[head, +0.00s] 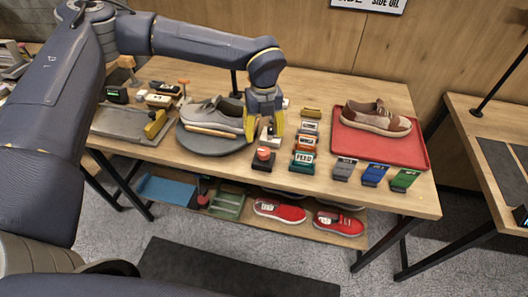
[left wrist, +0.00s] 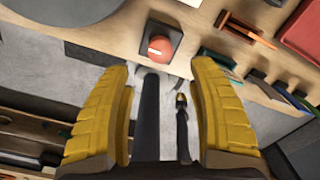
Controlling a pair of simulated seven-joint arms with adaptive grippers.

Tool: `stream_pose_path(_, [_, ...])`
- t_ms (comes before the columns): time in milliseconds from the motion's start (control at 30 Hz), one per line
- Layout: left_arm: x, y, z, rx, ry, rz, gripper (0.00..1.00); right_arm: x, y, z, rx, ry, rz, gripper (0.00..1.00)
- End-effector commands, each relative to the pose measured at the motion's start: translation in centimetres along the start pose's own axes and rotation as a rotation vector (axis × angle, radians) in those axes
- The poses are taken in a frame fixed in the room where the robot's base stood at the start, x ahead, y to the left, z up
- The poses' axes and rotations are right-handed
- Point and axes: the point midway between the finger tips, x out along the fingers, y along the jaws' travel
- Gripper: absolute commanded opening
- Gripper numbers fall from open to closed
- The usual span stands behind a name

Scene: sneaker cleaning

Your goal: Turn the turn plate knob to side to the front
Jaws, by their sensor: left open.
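The round grey turn plate (head: 190,145) lies on the wooden table and carries a grey sneaker (head: 212,112). Its edge also shows at the top left of the left wrist view (left wrist: 65,10). My left gripper (head: 265,135) is at the plate's right edge, pointing down, its yellow fingers apart. A small whitish piece, perhaps the knob, shows between the fingers in the head view; I cannot tell if they touch it. In the left wrist view the open fingers (left wrist: 162,68) have nothing clearly between them. My right gripper is not in view.
A red tray (head: 405,150) holds another sneaker (head: 376,118). A grey tray (head: 118,127) lies left of the plate.

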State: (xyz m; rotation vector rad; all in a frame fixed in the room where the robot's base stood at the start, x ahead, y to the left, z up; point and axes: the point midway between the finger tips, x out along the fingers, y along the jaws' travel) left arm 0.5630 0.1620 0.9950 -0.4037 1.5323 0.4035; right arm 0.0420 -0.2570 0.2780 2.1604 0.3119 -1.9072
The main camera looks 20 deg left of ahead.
Motion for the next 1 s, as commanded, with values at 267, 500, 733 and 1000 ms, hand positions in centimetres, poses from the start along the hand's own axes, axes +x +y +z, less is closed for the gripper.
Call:
stream_pose_path(267, [5.0,0.0,-0.1,0.001,0.002,0.002,0.59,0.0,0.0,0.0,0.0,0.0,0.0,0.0])
stream_pose_path(500, [7.9,0.0,-0.1,0.0,0.002,0.001,0.59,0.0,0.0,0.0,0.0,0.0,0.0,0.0])
stream_pose_path(733, [9.3,0.0,0.0,0.001,0.001,0.001,0.59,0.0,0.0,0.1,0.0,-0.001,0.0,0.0])
stream_pose_path(1000, [9.5,0.0,0.0,0.001,0.001,0.0,0.59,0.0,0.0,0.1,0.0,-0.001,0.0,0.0])
